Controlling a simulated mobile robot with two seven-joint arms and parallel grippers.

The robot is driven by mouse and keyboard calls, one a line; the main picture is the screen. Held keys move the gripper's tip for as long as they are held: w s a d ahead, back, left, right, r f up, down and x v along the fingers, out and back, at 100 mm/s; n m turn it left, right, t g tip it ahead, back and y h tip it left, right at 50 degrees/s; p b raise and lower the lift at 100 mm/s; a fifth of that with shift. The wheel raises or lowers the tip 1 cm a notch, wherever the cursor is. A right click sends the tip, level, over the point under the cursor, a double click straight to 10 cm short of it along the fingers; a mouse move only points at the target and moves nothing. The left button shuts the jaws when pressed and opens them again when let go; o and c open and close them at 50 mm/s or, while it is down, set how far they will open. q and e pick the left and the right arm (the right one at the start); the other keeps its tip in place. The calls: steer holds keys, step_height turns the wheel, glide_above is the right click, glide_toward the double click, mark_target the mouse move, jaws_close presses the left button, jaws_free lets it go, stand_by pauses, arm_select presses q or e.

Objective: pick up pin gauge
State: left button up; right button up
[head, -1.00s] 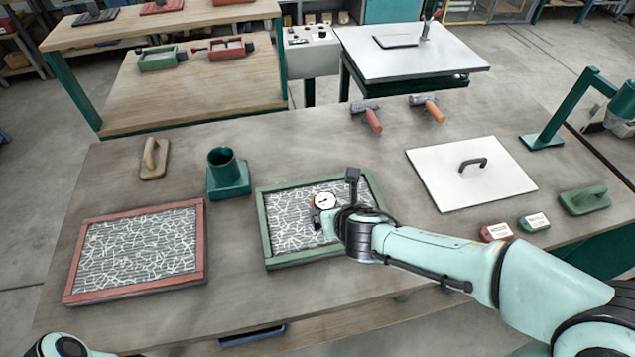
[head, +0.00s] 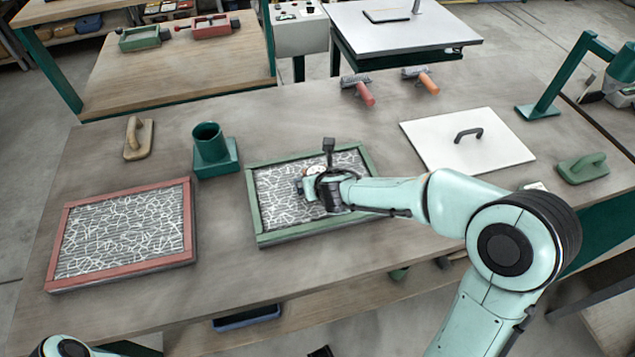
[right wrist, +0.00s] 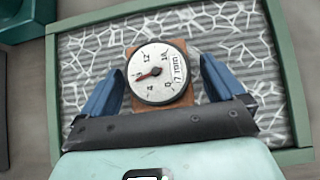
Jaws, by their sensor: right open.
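The pin gauge is a round white dial with a red needle on a brown block. It shows in the right wrist view (right wrist: 158,73), lying over the white-fibred panel in the green frame (head: 253,203). In the head view my right wrist hides most of it; only a bit of its dial (head: 316,169) shows. My right gripper (right wrist: 161,72) is open, its two blue fingers either side of the gauge, with a gap showing at each side. I cannot tell how high the fingers are above the panel. My left gripper is not in view.
A red-framed fibre panel (head: 68,228) lies to the left. A white plate with a handle (head: 432,137) lies to the right. Two handled tools (head: 363,92) (head: 427,84) lie behind.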

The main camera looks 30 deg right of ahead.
steer(key=shift+w+d+f, duration=0.1)
steer(key=shift+w+f, duration=0.25)
steer(key=shift+w, duration=0.05)
steer(key=shift+r, duration=0.15)
steer(key=c, duration=1.3)
